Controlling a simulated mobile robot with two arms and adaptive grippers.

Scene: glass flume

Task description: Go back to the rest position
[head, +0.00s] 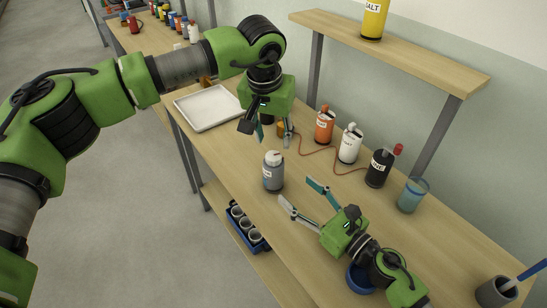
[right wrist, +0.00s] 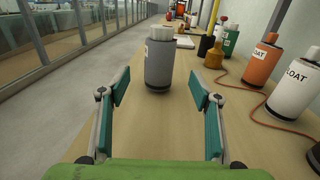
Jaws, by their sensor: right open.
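My right gripper (head: 299,193) is open and low over the table, its fingers pointing at a grey bottle (head: 273,172) with a pale cap. In the right wrist view the grey bottle (right wrist: 159,66) stands upright just beyond the open fingertips (right wrist: 159,88), with nothing between the fingers. My left gripper (head: 273,129) hangs over the table farther back, pointing down. Its fingers look apart and seem empty. A small amber bottle (head: 281,130) is close behind it and partly covered.
An orange bottle (head: 324,125), a white bottle (head: 350,145), a black bottle (head: 379,168) and a blue glass beaker (head: 411,196) stand along the wall side. A shelf (head: 400,50) overhangs them. A white tray (head: 208,107) lies at the back left. A blue crate (head: 243,226) sits below.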

